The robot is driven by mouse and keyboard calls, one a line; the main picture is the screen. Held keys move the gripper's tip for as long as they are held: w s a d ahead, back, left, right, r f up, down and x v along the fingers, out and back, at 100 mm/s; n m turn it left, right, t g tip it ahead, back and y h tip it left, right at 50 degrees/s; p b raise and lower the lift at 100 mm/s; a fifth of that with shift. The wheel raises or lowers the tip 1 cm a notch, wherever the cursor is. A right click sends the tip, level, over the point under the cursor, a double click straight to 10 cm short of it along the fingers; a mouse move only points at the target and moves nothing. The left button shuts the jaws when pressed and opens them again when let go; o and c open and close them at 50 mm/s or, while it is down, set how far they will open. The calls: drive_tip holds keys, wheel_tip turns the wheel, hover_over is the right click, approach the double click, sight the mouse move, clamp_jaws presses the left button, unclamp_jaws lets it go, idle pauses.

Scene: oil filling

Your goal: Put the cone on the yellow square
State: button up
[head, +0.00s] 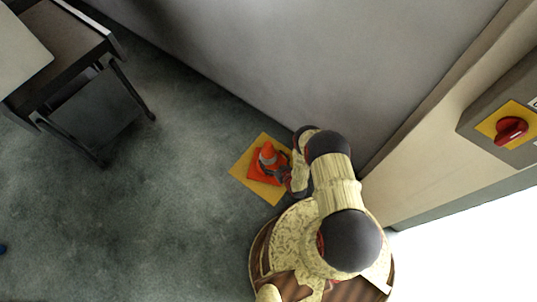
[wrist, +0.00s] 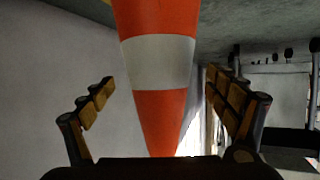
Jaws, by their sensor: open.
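An orange cone (head: 267,155) with a pale band and a square orange base stands upright on the yellow square (head: 242,172) on the floor, beside the wall. In the wrist view the cone (wrist: 160,62) fills the middle, its tip pointing toward my gripper's palm. My gripper (wrist: 160,100) is open, with one finger on each side of the cone and a visible gap on both sides. In the head view my gripper (head: 280,172) is at the cone's right side, and my arm covers part of the area to the right of the square.
A grey wall (head: 300,60) runs close behind the square. A dark table or cart (head: 75,60) stands at the upper left. A red switch on a yellow plate (head: 510,128) is mounted at the right. The carpet left of the square is clear.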

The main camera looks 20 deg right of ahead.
drive_tip(key=p+v, duration=0.2)
drive_tip(key=v, duration=0.6)
drive_tip(key=shift+s, duration=0.15)
